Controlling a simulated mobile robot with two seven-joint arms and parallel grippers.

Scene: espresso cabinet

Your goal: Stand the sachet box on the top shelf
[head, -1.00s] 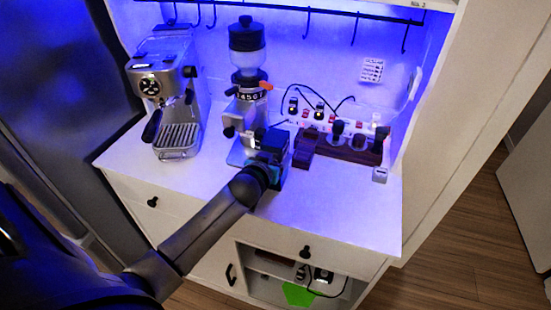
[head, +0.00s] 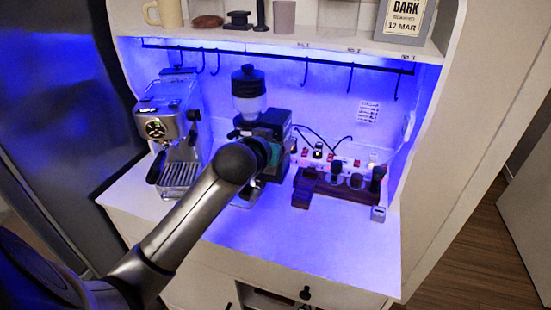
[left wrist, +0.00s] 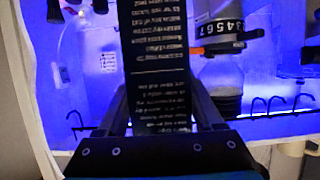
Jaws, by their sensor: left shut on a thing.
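The sachet box (left wrist: 155,60) is black with lines of small pale print. In the left wrist view it stands between the two fingers of my left gripper (left wrist: 158,110), which is shut on it. In the head view my left gripper (head: 272,140) is raised in front of the grinder (head: 249,90), below the top shelf. The box is mostly hidden there by my wrist and hard to tell from the gripper. The top shelf (head: 300,43) crosses the upper part of the head view. My right gripper is not in view.
The shelf bears a cream mug (head: 163,12), a brown dish (head: 207,21), a grey cup (head: 284,16) and a framed DARK sign (head: 403,20). A hook rail (head: 330,63) runs below. The espresso machine (head: 170,130) is left; a dark wooden holder (head: 335,187) is right.

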